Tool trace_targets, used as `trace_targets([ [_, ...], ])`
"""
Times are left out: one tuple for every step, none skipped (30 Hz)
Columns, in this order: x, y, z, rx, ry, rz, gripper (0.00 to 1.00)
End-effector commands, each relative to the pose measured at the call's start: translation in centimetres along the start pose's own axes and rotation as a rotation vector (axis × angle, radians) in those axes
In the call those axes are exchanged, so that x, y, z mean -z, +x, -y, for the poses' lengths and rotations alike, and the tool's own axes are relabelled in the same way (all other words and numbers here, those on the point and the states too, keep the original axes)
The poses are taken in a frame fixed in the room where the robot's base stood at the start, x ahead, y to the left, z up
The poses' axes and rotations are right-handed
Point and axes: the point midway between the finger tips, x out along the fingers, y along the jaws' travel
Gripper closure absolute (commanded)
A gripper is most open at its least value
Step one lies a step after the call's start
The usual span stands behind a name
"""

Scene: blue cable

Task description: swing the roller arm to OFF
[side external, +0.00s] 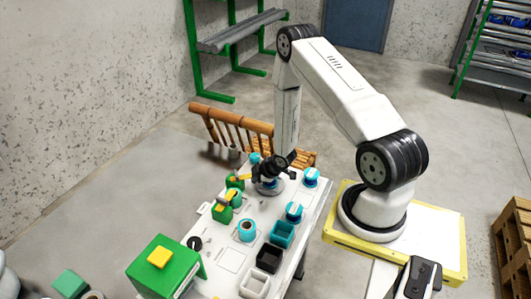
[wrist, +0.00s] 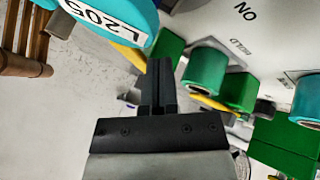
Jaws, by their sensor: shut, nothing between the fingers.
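A green block (wrist: 170,48) with a yellow strip (wrist: 132,52) and a teal roller-like cylinder (wrist: 207,68) show in the wrist view; I take these as parts of the roller arm unit, but the joints between them are hidden. The white panel (wrist: 275,30) carries the words ON and HOLD; I see no OFF. In the side view, green blocks with yellow tops (side external: 222,213) stand at the panel's left edge. My gripper (wrist: 160,65) is shut and empty. Its fingertips appear close to the green block in the wrist view; contact cannot be told. In the side view my gripper (side external: 262,170) is over the panel's far end.
A teal part labelled L205 (wrist: 115,18) fills the wrist view's upper left. On the panel are teal knobs (side external: 294,211), a teal ring (side external: 247,230) and open bins, one black (side external: 269,258). A large green box (side external: 160,272) stands near. A wooden chair (side external: 222,125) is behind.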

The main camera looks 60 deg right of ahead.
Motion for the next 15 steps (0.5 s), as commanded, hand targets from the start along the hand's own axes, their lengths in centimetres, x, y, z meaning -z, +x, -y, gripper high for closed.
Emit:
trace_targets([
  [-0.1, 0.0, -0.2, 0.006, -0.014, -0.008, 1.00],
  [-0.1, 0.1, -0.3, 0.011, -0.024, -0.014, 1.00],
  [-0.2, 0.1, -0.4, 0.018, -0.039, -0.022, 1.00],
  [-0.3, 0.1, -0.5, 0.024, -0.051, -0.028, 1.00],
  [-0.3, 0.1, -0.6, 0.031, -0.063, -0.034, 1.00],
  [-0.4, 0.2, -0.7, 0.040, -0.079, -0.042, 1.00],
  [-0.4, 0.2, -0.8, 0.047, -0.091, -0.048, 1.00],
  [-0.4, 0.2, -0.9, 0.053, -0.103, -0.055, 1.00],
  [-0.5, 0.3, -1.0, 0.061, -0.119, -0.063, 1.00],
  [-0.5, 0.3, -1.1, 0.068, -0.131, -0.069, 1.00],
  [-0.6, 0.3, -1.2, 0.074, -0.143, -0.076, 1.00],
  [-0.6, 0.4, -1.3, 0.082, -0.159, -0.085, 1.00],
  [-0.6, 0.4, -1.4, 0.089, -0.172, -0.091, 1.00],
  [-0.6, 0.5, -1.5, 0.095, -0.183, -0.097, 1.00],
  [-0.7, 0.5, -1.6, 0.104, -0.199, -0.105, 1.00],
])
